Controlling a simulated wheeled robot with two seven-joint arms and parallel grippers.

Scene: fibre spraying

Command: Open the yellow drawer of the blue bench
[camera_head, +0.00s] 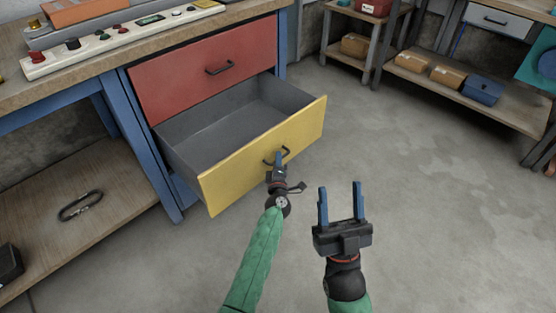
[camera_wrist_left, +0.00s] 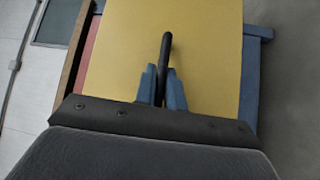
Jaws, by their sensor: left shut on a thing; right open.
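The yellow drawer (camera_head: 265,155) of the blue bench (camera_head: 118,108) is pulled well out, and its grey inside looks empty. My left gripper (camera_head: 278,157) is shut on the black handle (camera_head: 286,152) of the yellow drawer. In the left wrist view the handle (camera_wrist_left: 166,55) stands between the blue fingers (camera_wrist_left: 161,88), in front of the yellow front (camera_wrist_left: 205,60). My right gripper (camera_head: 340,203) is open and empty, to the right of the drawer, over the floor. The red drawer (camera_head: 200,68) above is closed.
A control panel (camera_head: 120,38) lies on the bench top. A chain link (camera_head: 80,206) lies on the lower shelf at left. Shelves with boxes (camera_head: 447,75) and a blue case (camera_head: 482,89) stand at the back right. The grey floor (camera_head: 430,180) on the right is clear.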

